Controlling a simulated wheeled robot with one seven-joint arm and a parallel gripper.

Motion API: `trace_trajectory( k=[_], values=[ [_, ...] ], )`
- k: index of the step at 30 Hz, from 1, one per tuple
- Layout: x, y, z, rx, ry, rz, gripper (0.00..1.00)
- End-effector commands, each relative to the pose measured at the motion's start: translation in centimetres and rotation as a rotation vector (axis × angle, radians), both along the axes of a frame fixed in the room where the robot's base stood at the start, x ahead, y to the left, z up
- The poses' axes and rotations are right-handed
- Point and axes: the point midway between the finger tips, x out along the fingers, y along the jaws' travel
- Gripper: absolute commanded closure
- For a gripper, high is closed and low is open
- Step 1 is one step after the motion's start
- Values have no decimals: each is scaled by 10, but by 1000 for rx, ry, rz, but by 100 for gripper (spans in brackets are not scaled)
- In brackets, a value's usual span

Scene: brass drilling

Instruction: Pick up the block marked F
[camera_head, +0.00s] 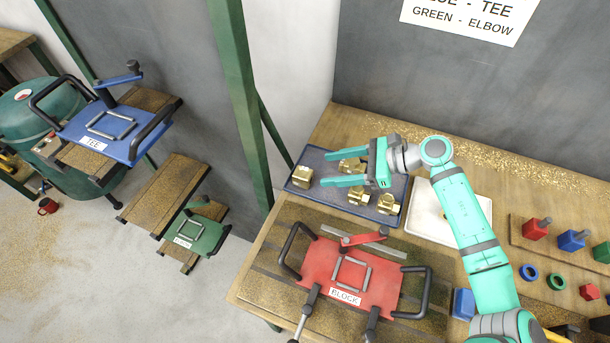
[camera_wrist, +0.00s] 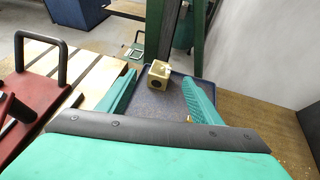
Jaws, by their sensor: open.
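A brass block (camera_head: 302,177) sits at the left end of a dark blue-grey tray (camera_head: 326,198) on the bench. In the wrist view the block (camera_wrist: 159,73) shows a round dark hole in its face. No letter F can be read on it. Several other brass pieces (camera_head: 386,204) lie in the tray's middle and right, partly under my gripper. My gripper (camera_head: 333,168) is open and empty over the tray, fingers pointing left toward the block. In the wrist view the block stands beyond my gripper (camera_wrist: 158,82), between the lines of its two fingers, apart from both.
A red fixture plate (camera_head: 318,262) labelled BLOCK, with black handles, stands in front of the tray. A white tray (camera_head: 428,220) lies right of it under my arm. A green post (camera_head: 240,95) rises left of the bench. Blue TEE and green plates sit on stands farther left.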

Motion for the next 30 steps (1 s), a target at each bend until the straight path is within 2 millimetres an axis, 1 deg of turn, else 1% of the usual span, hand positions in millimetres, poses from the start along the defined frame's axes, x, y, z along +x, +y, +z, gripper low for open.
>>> trace_trajectory(
  k=[1, 3, 8, 11, 18, 21, 26, 27, 28, 29, 30],
  values=[
    [1, 8, -4, 1, 1, 2, 41],
    [3, 14, -7, 0, 0, 1, 41],
    [5, 20, -11, 0, 0, -2, 41],
    [7, 29, -16, 0, 1, 0, 41],
    [13, 56, -32, 1, -1, -1, 41],
    [14, 61, -34, 0, -1, -2, 41],
    [14, 60, -34, 0, -1, -2, 41],
    [14, 60, -34, 0, -1, -2, 46],
    [14, 60, -34, 0, 0, -2, 53],
    [14, 60, -34, 0, 0, -2, 60],
    [14, 60, -34, 0, 0, -2, 70]
  ],
)
